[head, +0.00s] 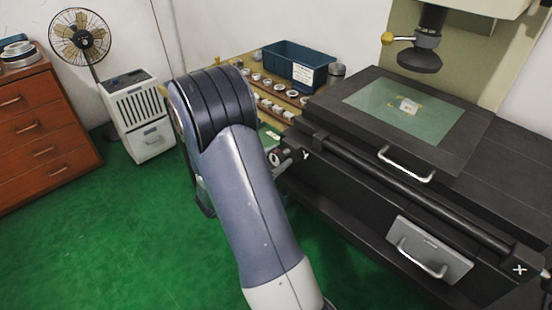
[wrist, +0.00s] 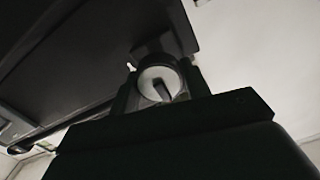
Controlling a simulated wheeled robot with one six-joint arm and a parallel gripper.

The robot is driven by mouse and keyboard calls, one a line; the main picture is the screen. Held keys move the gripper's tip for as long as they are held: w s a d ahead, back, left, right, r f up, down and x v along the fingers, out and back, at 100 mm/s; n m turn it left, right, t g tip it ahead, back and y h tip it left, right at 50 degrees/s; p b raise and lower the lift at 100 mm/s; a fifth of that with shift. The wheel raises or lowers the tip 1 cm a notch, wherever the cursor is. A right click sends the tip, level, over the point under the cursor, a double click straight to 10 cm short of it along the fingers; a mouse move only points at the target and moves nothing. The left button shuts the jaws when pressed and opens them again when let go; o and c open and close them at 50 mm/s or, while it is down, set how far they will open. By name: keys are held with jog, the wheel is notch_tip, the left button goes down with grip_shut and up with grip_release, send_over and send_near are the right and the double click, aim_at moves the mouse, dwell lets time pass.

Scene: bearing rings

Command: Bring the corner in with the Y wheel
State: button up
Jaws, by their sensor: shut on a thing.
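The Y wheel (head: 275,158) sits on the left side of the dark stage, beside the white Y mark. In the wrist view the round pale face of the wheel (wrist: 155,83) shows between the fingers of my gripper (wrist: 159,92), which is shut on it. In the head view my arm hides most of the gripper. A small pale part (head: 409,106) lies near the middle of the stage's greenish glass (head: 375,100). Its corner is too small to make out clearly. The dark lens head (head: 420,61) hangs above the glass.
A blue bin (head: 297,66) and a wooden board (head: 245,68) with several rings stand behind the arm. A grey drawer front (head: 428,252) with a handle and an X mark are at the front right. A fan, white cabinet and wooden drawers stand left; green floor there is clear.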

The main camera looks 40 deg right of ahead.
jog(key=m+b, duration=0.2)
jog(key=b, duration=0.1)
jog(key=shift+f, duration=0.3)
jog(key=shift+r+m+b, duration=0.25)
jog(key=shift+m+b, duration=0.65)
jog(key=shift+m, duration=0.3)
jog(key=o, duration=1)
jog(key=shift+a, duration=0.1)
jog(key=a, duration=0.7)
jog(key=s+a, duration=0.1)
jog(key=a, duration=0.2)
jog(key=shift+a+p, duration=0.35)
